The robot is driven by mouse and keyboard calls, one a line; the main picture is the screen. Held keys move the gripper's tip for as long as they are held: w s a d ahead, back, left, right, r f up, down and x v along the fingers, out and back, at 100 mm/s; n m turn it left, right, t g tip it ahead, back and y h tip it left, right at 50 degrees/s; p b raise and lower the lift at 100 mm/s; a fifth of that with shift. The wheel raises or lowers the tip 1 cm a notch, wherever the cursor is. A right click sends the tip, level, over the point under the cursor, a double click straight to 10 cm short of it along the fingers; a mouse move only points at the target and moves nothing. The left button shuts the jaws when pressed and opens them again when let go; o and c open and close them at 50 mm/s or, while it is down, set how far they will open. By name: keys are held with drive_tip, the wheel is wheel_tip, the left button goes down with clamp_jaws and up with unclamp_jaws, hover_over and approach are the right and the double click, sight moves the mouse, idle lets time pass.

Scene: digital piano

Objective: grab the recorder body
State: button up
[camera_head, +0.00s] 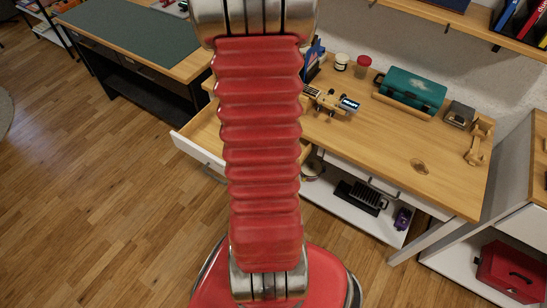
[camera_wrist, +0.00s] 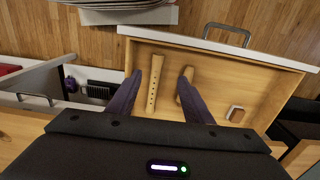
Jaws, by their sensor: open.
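The recorder body (camera_wrist: 154,86) is a light wooden tube with a row of holes. In the wrist view it lies in an open wooden drawer (camera_wrist: 255,72), running roughly up and down the picture. A second, shorter wooden piece (camera_wrist: 187,74) lies to its right, partly hidden behind my right finger. My gripper (camera_wrist: 160,76) is open, its dark fingers pointing into the drawer. The recorder body appears between the fingers, nearer the left one, with nothing gripped. Its lower end is close to my gripper's housing.
A small wooden block (camera_wrist: 235,114) lies at the drawer's right. The white drawer front (camera_head: 197,151) sticks out from the wooden desk (camera_head: 400,150). The desk holds a teal case (camera_head: 412,88), jars and a wooden toy. A lower shelf holds a black rack (camera_head: 361,197).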

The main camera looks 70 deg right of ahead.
drive_tip(key=shift+s+f, duration=0.2)
drive_tip(key=shift+s, duration=0.05)
drive_tip(key=shift+f, duration=4.3)
drive_tip(key=shift+d+f, duration=0.1)
drive_tip(key=shift+f, duration=2.5)
drive_tip(key=shift+c, duration=0.3)
clamp_jaws()
